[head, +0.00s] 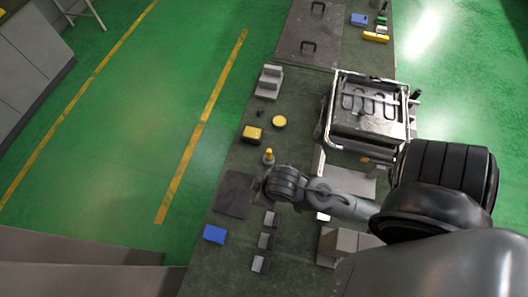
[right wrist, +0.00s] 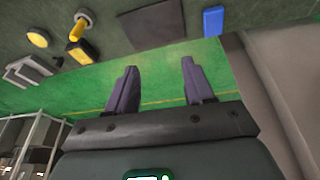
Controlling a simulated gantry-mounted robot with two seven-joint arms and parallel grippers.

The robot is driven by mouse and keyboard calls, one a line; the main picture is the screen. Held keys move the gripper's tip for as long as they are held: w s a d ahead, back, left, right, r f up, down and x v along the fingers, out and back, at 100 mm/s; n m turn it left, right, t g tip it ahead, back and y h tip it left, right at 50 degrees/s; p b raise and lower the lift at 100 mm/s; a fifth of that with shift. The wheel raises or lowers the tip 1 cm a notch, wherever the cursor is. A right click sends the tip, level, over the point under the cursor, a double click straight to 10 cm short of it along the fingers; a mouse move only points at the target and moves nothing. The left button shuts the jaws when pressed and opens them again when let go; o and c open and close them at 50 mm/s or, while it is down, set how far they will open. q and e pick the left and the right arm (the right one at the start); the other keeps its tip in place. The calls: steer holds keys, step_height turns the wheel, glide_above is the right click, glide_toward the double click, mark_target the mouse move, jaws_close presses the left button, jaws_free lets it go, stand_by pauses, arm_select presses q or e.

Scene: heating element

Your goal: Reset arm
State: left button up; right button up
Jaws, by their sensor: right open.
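My right arm reaches from the lower right across the bench in the head view. Its end (head: 283,184) is over the bench's left part, beside a dark flat plate (head: 235,193); the fingers cannot be made out there. In the right wrist view my right gripper (right wrist: 159,78) is open, its two dark fingers apart with nothing between them. The dark plate (right wrist: 153,25) and a blue block (right wrist: 213,21) lie beyond the fingertips. A coiled heating element (head: 370,102) sits on a metal frame (head: 338,145) at the right of the bench. My left gripper is not in view.
A yellow-topped peg (head: 268,156), a yellow block (head: 252,133) and a yellow disc (head: 279,121) stand near the arm's end. Several small grey blocks (head: 265,241) lie below it. A blue block (head: 214,234) is near the left edge. Green floor (head: 120,150) lies left.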

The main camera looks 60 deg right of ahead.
steer(key=shift+s+r, duration=0.55)
steer(key=shift+s, duration=0.05)
step_height(320, 180, up, 5)
steer(key=p, duration=0.5)
stand_by(0.4)
